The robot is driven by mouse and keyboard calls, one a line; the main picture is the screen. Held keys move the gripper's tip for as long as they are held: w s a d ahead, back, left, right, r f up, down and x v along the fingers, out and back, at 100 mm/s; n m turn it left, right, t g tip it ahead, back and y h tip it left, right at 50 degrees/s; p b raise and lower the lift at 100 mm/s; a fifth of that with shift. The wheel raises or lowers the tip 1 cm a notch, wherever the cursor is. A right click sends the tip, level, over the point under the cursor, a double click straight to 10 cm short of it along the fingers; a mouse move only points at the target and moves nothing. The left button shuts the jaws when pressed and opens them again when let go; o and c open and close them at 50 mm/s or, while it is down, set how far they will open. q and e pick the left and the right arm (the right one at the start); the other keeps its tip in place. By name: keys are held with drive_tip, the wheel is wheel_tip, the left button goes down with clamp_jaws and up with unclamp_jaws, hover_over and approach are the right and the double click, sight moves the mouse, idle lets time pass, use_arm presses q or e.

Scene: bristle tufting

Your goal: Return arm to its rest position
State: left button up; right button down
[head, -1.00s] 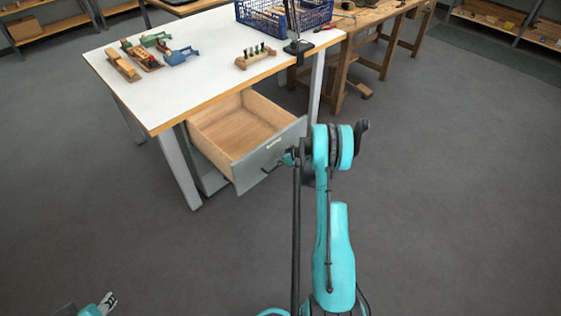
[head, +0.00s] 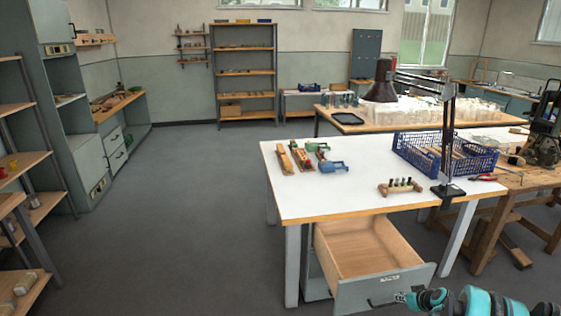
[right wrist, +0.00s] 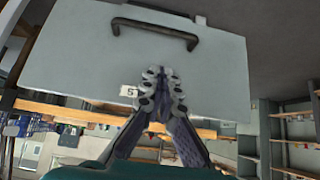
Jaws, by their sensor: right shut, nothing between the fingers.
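My right gripper (head: 404,297) is shut and empty at the front of the open drawer (head: 360,247), low in the head view. In the right wrist view my gripper (right wrist: 162,88) has its fingers together in front of the grey drawer front (right wrist: 75,50). The dark bar handle (right wrist: 157,33) shows beyond the fingertips, apart from them. A small label (right wrist: 129,91) marked 5 sits beside the fingers. The drawer stands pulled out under the white-topped table (head: 300,203) and looks empty. My left gripper is not in view.
On the table are a blue basket (head: 448,153), a lamp base (head: 447,192), a wooden block with pegs (head: 400,187) and several hand tools. A wooden workbench (head: 500,210) stands to the right. Open floor (head: 190,220) lies to the left.

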drive_tip(key=s+a+r+g, duration=0.1)
drive_tip(key=s+a+r, duration=0.3)
drive_tip(key=a+r, duration=0.55)
drive_tip(key=s+a+r, duration=0.3)
drive_tip(key=a+r, duration=0.6)
drive_tip(key=r, duration=0.2)
drive_tip(key=s+a+r, duration=0.1)
drive_tip(key=s+a, duration=0.3)
drive_tip(key=s, duration=0.3)
drive_tip(key=s+a+r, duration=0.1)
drive_tip(key=s+a, duration=0.4)
drive_tip(key=s, duration=0.3)
drive_tip(key=s+a+r+m, duration=0.1)
drive_tip(key=s+a, duration=0.3)
drive_tip(key=s, duration=0.3)
drive_tip(key=shift+s+a+h, duration=0.25)
drive_tip(key=shift+a+h, duration=0.15)
drive_tip(key=shift+f, duration=0.1)
